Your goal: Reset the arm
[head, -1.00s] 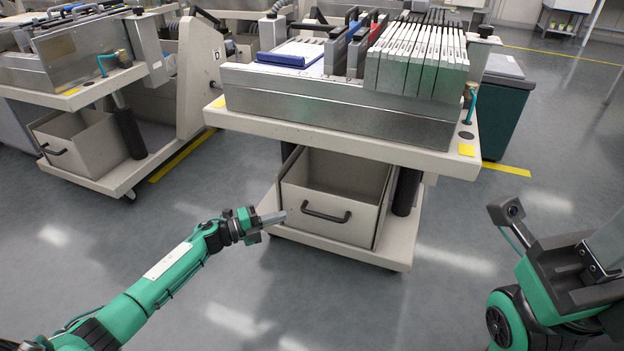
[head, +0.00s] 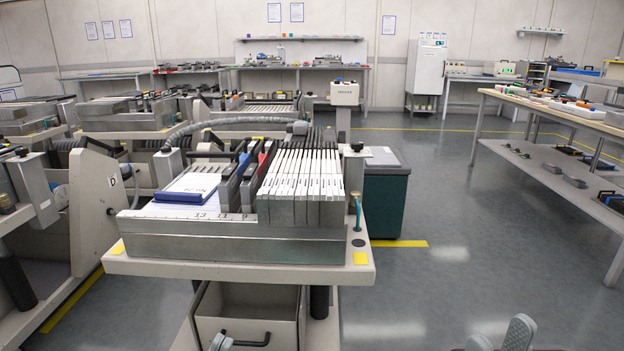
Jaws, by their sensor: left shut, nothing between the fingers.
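A feeder trolley (head: 160,262) stands in front of me. Its metal rack (head: 240,248) holds a row of upright white-topped feeders (head: 300,170), blue and red-edged ones beside them and a flat blue-edged item (head: 188,188). My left gripper (head: 220,342) shows only as grey fingertips at the bottom edge, shut and empty in front of the trolley's lower bin. My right gripper (head: 499,338) shows two grey fingertips apart at the bottom right, with nothing seen between them. Both arms are otherwise out of frame.
The trolley's open bin (head: 245,315) is below its top. More trolleys (head: 30,215) stand to the left. A dark green cabinet (head: 385,200) is behind the trolley at right. A workbench (head: 560,120) stands at far right. The floor (head: 460,260) between is clear.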

